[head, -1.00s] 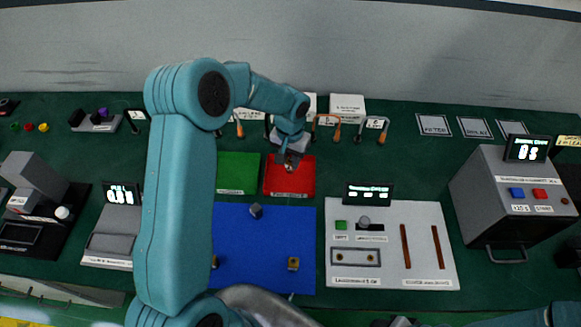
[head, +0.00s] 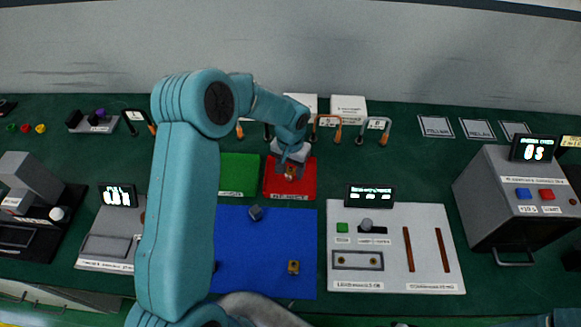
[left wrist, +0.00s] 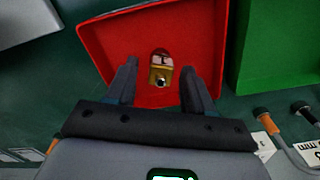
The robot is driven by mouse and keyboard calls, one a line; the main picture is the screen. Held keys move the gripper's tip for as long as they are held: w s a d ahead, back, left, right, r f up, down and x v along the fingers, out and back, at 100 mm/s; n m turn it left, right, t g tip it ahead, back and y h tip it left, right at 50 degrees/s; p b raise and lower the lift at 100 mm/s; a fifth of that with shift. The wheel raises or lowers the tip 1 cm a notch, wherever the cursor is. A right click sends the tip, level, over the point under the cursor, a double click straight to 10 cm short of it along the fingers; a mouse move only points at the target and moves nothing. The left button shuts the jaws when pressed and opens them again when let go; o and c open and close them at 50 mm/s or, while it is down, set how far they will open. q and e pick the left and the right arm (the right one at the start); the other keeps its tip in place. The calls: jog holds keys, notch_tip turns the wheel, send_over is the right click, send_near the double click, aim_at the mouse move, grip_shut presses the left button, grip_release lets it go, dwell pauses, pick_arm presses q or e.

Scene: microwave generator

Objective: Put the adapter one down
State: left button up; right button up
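A small brass-coloured adapter (head: 290,174) is at the red tray (head: 271,187), just below my left gripper (head: 287,163). In the left wrist view the adapter (left wrist: 160,77) shows against the red tray floor (left wrist: 125,40), with a pale marked patch at its far end. My left gripper (left wrist: 162,88) has its two dark fingers apart, one on each side of the adapter, with gaps to both. A grey piece (head: 256,213) and another brass piece (head: 293,267) lie on the blue mat (head: 260,245). My right gripper is not in view.
A green tray (head: 238,172) adjoins the red one on the left. Cables with orange ends (head: 338,132) stand behind the trays. A white panel (head: 390,220) with slots and a display is at right, and a grey microwave-like box (head: 500,200) farther right.

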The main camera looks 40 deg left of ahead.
aim_at(291, 168)
pick_arm(q)
jog(key=shift+r+p, duration=0.35)
notch_tip(291, 168, up, 8)
jog(key=p, duration=0.3)
jog(key=shift+f+p, duration=0.25)
jog(key=shift+p, duration=0.15)
notch_tip(291, 168, up, 4)
jog(key=shift+r, duration=0.1)
jog(key=shift+w+a, duration=0.1)
